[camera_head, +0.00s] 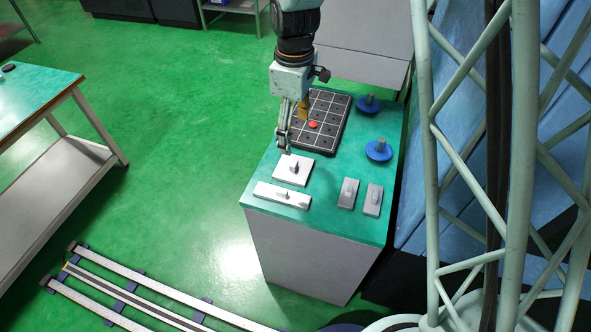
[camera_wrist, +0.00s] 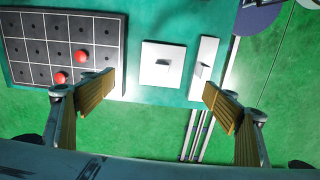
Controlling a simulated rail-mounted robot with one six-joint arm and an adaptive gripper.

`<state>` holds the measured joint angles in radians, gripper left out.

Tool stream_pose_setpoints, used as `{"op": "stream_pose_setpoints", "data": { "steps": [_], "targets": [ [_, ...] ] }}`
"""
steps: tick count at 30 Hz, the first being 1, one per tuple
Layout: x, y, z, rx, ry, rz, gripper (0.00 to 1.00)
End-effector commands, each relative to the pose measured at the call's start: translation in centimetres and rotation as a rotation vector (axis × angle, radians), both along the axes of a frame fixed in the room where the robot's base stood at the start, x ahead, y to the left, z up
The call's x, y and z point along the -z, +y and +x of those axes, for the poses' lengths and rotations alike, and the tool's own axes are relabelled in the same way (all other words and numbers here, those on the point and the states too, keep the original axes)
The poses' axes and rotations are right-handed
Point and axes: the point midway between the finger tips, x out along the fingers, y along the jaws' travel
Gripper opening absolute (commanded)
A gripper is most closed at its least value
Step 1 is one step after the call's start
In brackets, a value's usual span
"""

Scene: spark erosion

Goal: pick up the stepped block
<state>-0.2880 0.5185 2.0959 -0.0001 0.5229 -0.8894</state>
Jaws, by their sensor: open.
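No piece is plainly marked as the stepped block. A pale square plate with a small raised piece on top (camera_head: 281,174) lies on the green bench top near its left edge; it also shows in the wrist view (camera_wrist: 150,73). A longer pale bar with a similar raised piece (camera_head: 268,191) lies in front of it, and at its right in the wrist view (camera_wrist: 207,52). My gripper (camera_head: 294,134) is open and empty above the bench, beside the tray's left side. In the wrist view my gripper (camera_wrist: 157,88) has its fingers spread either side of the square plate, with no visible contact.
A black gridded tray (camera_head: 338,115) with red pieces (camera_wrist: 81,56) lies behind the plates. Two grey blocks (camera_head: 348,197) (camera_head: 373,204) lie at the front right. Blue round pieces (camera_head: 378,153) stand along the right edge. Open floor lies left of the bench.

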Motion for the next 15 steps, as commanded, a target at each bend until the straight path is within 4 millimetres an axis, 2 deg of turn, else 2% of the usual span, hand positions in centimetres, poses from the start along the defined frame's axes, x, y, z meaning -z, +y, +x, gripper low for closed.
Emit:
{"op": "stream_pose_setpoints", "data": {
  "steps": [15],
  "targets": [
    [0.65,0.32,0.22,-0.015,0.005,-0.001,0.80]
  ]
}}
